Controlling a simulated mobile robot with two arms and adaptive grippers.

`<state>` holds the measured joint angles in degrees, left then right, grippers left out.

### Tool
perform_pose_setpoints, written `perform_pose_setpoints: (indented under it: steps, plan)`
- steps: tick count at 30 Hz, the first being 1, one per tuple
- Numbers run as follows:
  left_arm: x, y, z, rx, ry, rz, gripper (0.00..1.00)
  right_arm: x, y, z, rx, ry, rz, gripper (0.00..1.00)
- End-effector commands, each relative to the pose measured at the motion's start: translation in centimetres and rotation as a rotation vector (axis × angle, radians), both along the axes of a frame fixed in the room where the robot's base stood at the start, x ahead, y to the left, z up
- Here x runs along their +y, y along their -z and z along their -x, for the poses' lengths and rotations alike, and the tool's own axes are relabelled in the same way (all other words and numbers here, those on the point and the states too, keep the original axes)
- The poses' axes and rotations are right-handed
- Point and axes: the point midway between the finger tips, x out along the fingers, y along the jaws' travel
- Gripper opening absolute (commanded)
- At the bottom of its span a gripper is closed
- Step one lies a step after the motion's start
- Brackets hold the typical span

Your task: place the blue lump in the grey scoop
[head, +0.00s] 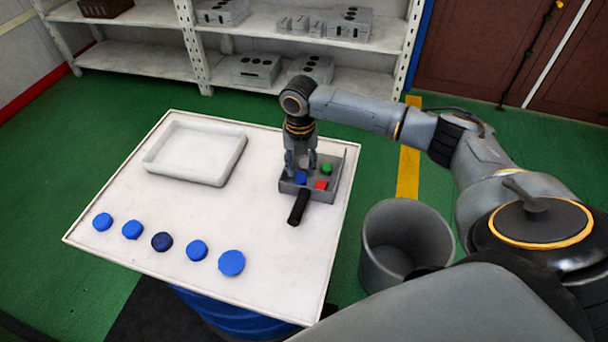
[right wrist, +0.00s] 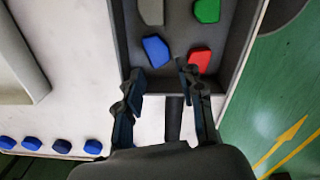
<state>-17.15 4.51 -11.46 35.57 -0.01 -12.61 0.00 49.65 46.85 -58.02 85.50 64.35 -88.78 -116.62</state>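The grey scoop (head: 338,180) lies on the right part of the white table, its black handle (head: 298,207) pointing toward me. The blue lump (head: 301,178) lies inside it, beside a red lump (head: 321,185) and a green lump (head: 326,169). In the right wrist view the blue lump (right wrist: 156,50) is at the left of the scoop floor (right wrist: 178,32), and a pale grey lump (right wrist: 152,12) is beyond it. My right gripper (head: 301,167) points down over the scoop, fingers apart, with nothing between them (right wrist: 162,72). My left gripper is out of view.
A white tray (head: 234,168) stands at the table's back left. Several blue discs, one darker (head: 162,242), lie along the table's front (head: 130,262). A grey bin (head: 380,266) stands right of the table. Shelves (head: 150,60) with grey blocks are behind.

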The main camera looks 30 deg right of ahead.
Motion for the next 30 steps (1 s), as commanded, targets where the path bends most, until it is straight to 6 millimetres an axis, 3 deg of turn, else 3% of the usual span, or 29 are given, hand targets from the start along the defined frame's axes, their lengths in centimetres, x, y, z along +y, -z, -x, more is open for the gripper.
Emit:
perform_pose_setpoints:
  steps: [6, 12, 30]
  plan:
    - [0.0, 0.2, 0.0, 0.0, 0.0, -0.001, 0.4, 0.0, -4.9, -0.1, -0.004, -0.001, 0.0, 0.38]
    - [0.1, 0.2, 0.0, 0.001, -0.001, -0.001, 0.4, -0.1, -7.6, 0.0, -0.002, 0.0, 0.0, 0.38]
    - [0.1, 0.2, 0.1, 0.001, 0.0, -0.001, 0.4, 0.0, -8.4, 0.0, 0.001, 0.0, 0.001, 0.38]
